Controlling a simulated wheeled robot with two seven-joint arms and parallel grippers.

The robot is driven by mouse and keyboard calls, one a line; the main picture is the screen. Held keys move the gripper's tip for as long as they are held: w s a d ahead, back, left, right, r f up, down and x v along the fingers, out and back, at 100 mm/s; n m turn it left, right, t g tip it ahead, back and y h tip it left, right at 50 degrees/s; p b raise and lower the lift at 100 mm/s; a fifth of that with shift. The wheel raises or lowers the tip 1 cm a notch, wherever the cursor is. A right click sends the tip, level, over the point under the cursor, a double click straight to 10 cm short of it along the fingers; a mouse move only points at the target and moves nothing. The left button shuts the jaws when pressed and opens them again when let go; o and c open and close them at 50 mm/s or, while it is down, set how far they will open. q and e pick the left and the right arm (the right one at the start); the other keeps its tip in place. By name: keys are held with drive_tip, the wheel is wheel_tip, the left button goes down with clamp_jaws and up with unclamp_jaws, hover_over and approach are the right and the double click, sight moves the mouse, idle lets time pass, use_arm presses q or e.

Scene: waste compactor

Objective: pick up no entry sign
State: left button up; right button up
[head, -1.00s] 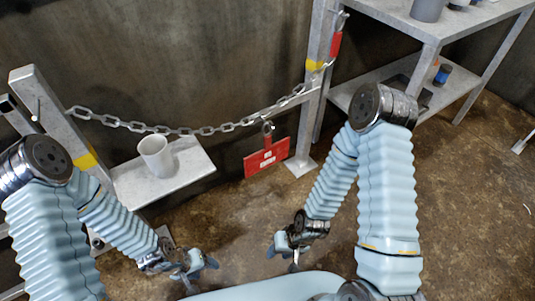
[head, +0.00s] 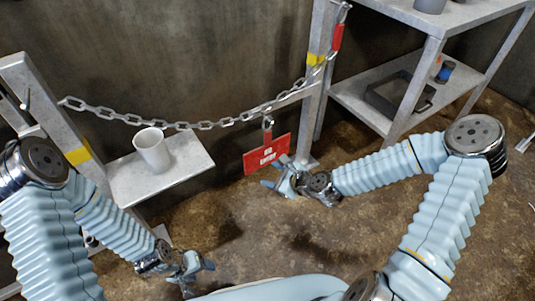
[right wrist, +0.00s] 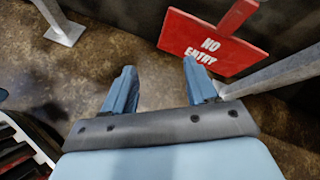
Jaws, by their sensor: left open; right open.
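The red no entry sign (head: 266,154) hangs from the chain by a small clip. In the right wrist view the sign (right wrist: 212,42) shows white "NO ENTRY" lettering, just beyond and right of the fingertips. My right gripper (head: 277,176) is open and empty, just below and beside the sign, apart from it as far as I can tell. Its two blue fingers (right wrist: 158,75) are spread in the right wrist view. My left gripper (head: 199,272) is open and empty, low at the left, well away from the sign.
A metal chain (head: 205,125) sags between two grey posts. The right post (head: 312,110) stands close by the sign. A white cup (head: 153,150) stands on a small shelf (head: 185,178). A metal rack (head: 425,35) holds a dark tray (head: 398,95). The floor in front is clear.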

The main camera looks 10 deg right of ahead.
sight(269, 137)
drive_tip(key=w+d+r+m+t+h, duration=0.1)
drive_tip(key=w+d+r+m+t, duration=0.25)
drive_tip(key=d+r+m, duration=0.3)
drive_tip(key=shift+m, duration=0.35)
drive_tip(key=x, duration=0.3)
drive_tip(key=b+x, duration=0.1)
drive_tip(key=x, duration=0.5)
drive_tip(key=shift+s+a+f, duration=0.1)
drive_tip(key=shift+a+f, duration=0.05)
drive_tip(key=shift+f, duration=0.2)
drive_tip(key=shift+g, duration=0.25)
drive_tip(key=x, duration=0.5)
drive_tip(key=shift+w+f+b, duration=0.1)
drive_tip(key=shift+w+b, duration=0.2)
drive_tip(key=shift+w, duration=0.05)
clamp_jaws()
